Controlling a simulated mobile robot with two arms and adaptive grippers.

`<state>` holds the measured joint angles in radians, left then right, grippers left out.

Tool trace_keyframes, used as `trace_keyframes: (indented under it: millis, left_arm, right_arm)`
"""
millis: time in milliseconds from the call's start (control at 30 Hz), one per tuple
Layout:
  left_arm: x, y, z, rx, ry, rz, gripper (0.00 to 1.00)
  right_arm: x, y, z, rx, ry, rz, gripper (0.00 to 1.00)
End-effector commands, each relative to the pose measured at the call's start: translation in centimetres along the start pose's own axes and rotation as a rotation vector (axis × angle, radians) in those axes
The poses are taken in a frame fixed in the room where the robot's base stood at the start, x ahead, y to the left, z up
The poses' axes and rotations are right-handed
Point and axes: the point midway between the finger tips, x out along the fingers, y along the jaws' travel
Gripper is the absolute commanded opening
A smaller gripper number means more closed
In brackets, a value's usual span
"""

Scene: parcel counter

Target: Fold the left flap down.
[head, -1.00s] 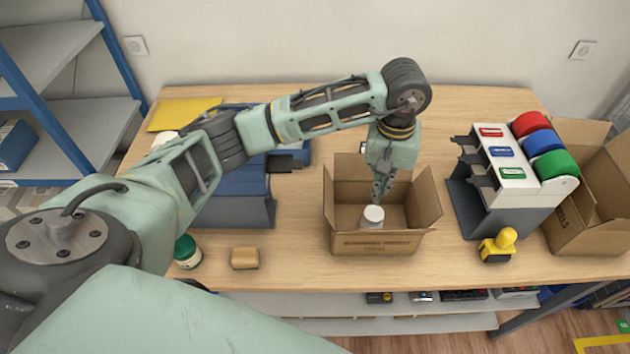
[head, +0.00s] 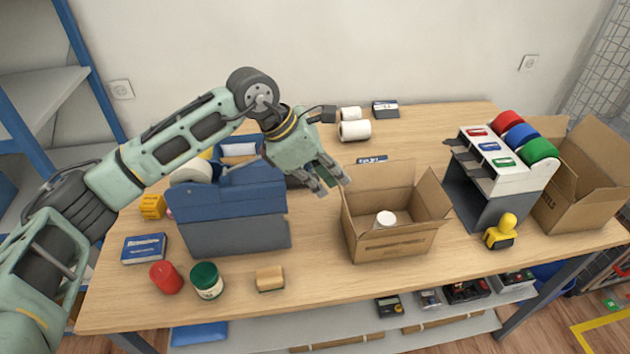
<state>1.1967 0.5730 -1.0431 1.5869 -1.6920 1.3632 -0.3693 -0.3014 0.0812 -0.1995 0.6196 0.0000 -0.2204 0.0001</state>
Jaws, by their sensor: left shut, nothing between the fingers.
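The open cardboard box (head: 392,245) stands on the table, with a white-lidded jar (head: 386,219) inside. Its left flap (head: 347,212) stands up at the box's left side, partly edge-on to me. The right flap (head: 434,194) stands up and leans outward, and the back flap (head: 385,174) is also up. My left gripper (head: 331,186) is shut and empty, above and to the left of the box, with its fingertips near the box's back left corner. I cannot tell whether it touches the flap. My right gripper is out of view.
A blue and grey bin (head: 235,232) stands left of the box. A tape dispenser (head: 490,185), a yellow stamp (head: 500,232) and another open box (head: 580,195) stand to the right. A sponge (head: 270,278) and green-lidded jar (head: 207,281) lie near the front edge. White rolls (head: 354,130) stand behind.

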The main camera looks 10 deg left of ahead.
Motion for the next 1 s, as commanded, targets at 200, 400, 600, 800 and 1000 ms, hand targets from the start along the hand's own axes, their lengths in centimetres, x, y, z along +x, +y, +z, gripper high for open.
trace_keyframes:
  millis: [200, 400, 600, 800, 1000]
  left_arm:
    - [2.9, -0.1, -1.5, 0.002, 0.002, -0.003, 0.00]
    - [5.4, -0.1, -2.8, 0.002, 0.002, -0.002, 0.00]
    - [7.4, -0.1, -3.3, 0.005, 0.003, -0.003, 0.00]
    - [8.2, -0.2, -0.7, 0.001, 0.014, -0.007, 0.00]
    - [10.6, -0.1, 1.1, 0.004, 0.008, -0.003, 0.00]
  right_arm:
    - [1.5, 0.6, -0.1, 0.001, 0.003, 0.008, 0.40]
    - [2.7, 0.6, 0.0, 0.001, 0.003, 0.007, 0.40]
    - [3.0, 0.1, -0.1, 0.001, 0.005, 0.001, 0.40]
    - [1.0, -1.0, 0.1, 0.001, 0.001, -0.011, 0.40]
    - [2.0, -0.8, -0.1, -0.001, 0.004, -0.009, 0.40]
